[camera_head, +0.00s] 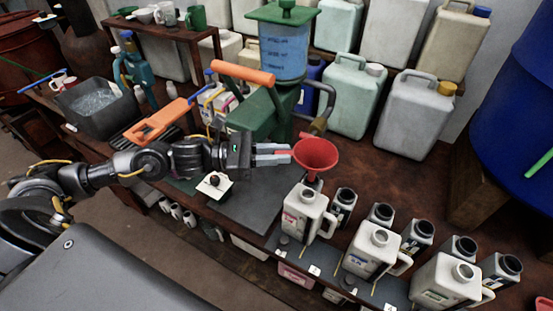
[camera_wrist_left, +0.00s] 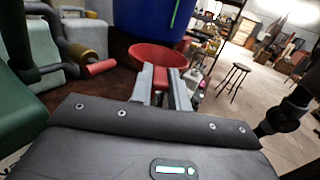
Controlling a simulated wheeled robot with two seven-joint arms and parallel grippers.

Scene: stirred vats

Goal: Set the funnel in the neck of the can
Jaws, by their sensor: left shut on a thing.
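My left gripper (camera_head: 289,154) is shut on the red funnel (camera_head: 316,153), holding it by its side with the wide mouth up. The funnel is over the white can (camera_head: 302,214) nearest the left of the front row. Its spout points down at that can's neck; I cannot tell whether the tip is inside the neck or just above it. In the left wrist view the funnel (camera_wrist_left: 158,57) is at the ends of the gripper's fingers (camera_wrist_left: 165,84), and the can is hidden. My right gripper is in neither view.
Two more white cans (camera_head: 373,253) (camera_head: 446,285) stand to the right, with several dark-fronted containers (camera_head: 382,214) behind. A green dispenser with a blue tank (camera_head: 283,50) and orange lever (camera_head: 243,73) stands behind my gripper. Large jerrycans (camera_head: 413,115) line the back.

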